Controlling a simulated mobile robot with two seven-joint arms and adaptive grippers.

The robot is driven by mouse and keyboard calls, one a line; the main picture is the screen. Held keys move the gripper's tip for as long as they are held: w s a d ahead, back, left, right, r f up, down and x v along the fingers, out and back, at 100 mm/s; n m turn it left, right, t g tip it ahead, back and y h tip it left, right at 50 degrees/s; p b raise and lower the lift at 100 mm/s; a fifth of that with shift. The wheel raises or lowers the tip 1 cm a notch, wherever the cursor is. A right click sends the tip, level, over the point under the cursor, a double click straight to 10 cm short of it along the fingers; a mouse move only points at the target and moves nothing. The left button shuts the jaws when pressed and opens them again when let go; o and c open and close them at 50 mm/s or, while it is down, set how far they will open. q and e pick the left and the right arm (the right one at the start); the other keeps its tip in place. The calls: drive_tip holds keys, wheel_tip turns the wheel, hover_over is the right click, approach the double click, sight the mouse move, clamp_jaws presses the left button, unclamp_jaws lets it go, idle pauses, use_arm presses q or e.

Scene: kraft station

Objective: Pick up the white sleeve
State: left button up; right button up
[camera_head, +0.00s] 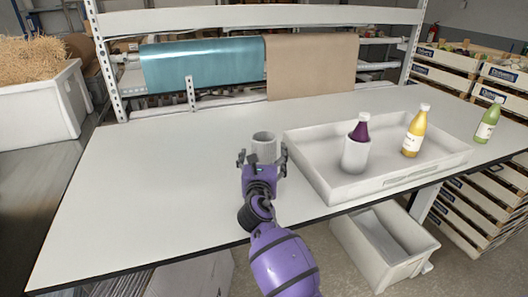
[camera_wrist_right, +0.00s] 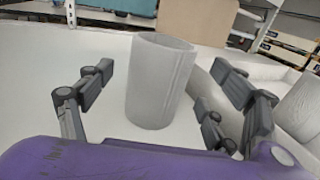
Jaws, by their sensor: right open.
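A white sleeve (camera_head: 264,143), a short open cylinder, stands upright on the white table left of the tray. My right gripper (camera_head: 262,160) is open just in front of it, with its fingers to either side. In the right wrist view the sleeve (camera_wrist_right: 160,80) stands between the spread fingers of my right gripper (camera_wrist_right: 165,100), which do not appear to touch it. A second white sleeve (camera_head: 355,154) stands in the tray around the lower part of a purple bottle (camera_head: 361,127). My left gripper is not in view.
The white tray (camera_head: 318,178) on the right also holds a yellow bottle (camera_head: 414,132). A green bottle (camera_head: 488,121) stands beyond its right end. Blue and brown rolls (camera_head: 311,66) hang at the back. The table's left part is clear.

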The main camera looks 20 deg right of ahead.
sight(265, 141)
drive_tip(key=x, duration=0.5)
drive_tip(key=shift+w+d+f, duration=0.1)
drive_tip(key=shift+w+f, duration=0.05)
drive_tip(key=c, duration=0.8)
